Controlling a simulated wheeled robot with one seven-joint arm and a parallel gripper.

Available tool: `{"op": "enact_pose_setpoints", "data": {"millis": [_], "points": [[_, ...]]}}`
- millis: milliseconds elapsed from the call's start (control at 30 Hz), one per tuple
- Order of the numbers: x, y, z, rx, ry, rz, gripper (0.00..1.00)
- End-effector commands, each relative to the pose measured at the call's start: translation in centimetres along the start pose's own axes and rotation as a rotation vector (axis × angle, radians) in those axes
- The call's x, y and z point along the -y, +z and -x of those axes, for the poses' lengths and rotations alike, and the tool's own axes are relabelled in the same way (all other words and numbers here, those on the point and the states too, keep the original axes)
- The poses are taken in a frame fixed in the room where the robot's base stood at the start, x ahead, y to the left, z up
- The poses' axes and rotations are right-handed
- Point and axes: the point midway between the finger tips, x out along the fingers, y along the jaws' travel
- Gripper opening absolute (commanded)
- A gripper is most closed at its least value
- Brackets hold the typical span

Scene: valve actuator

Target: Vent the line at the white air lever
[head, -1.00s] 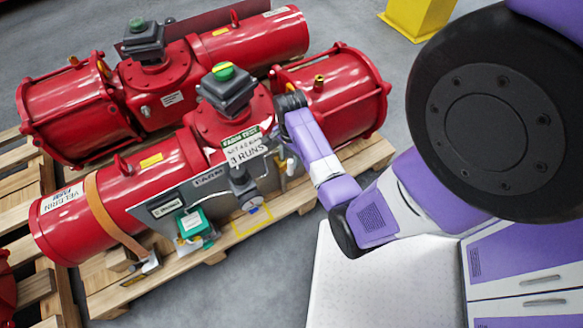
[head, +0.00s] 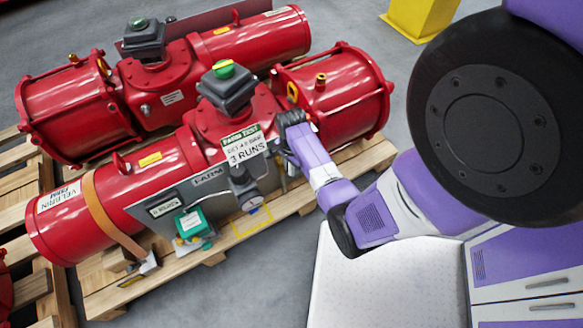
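The near red valve actuator (head: 130,187) lies on a wooden pallet, with a grey panel (head: 183,196) along its front. My gripper (head: 284,150) is at the panel's right end, beside the red centre housing and right of the "3 RUNS" sign (head: 246,147). Small pale fittings show just under the gripper, but I cannot tell whether one is the white air lever. The lever is not clearly visible and may be hidden by my gripper and wrist. The fingers are too small and covered to show whether they are open or shut.
A black box with a green knob (head: 224,69) tops the actuator. A second red actuator (head: 75,108) lies behind. A yellow block (head: 417,17) stands on the grey floor.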

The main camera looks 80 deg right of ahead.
Motion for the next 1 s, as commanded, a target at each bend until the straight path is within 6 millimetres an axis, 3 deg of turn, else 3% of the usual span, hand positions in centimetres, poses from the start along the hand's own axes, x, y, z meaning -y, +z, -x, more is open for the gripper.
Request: {"op": "enact_pose_setpoints", "data": {"millis": [33,100,1000], "points": [[0.00,0.00,0.00,0.000,0.000,0.000,0.10],[-0.01,0.00,0.01,0.000,0.000,0.000,0.00],[-0.04,0.01,0.01,0.000,0.001,0.000,0.00]]}}
